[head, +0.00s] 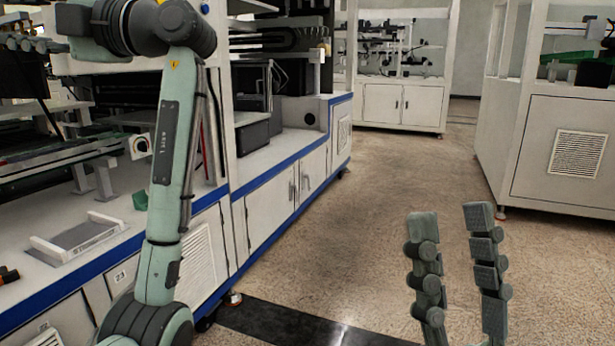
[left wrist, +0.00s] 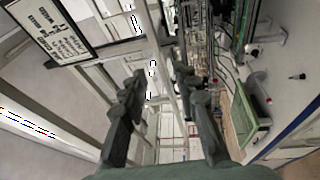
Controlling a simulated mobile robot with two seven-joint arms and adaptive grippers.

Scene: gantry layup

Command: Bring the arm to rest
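My left arm rises at the left of the head view and bends over the workbench, with the left gripper (head: 32,43) at the top left edge, partly cut off. In the left wrist view the left gripper (left wrist: 160,78) has its two fingers apart with nothing between them. My right gripper (head: 452,222) stands at the lower right of the head view, fingers pointing up, apart and empty, over the open floor.
A white workbench (head: 262,207) with a blue edge runs along the left, bearing a grey plate with white handles (head: 75,240). White cabinets stand at the back (head: 395,104) and right (head: 560,150). The speckled floor between is clear. A green tray (left wrist: 245,115) shows in the left wrist view.

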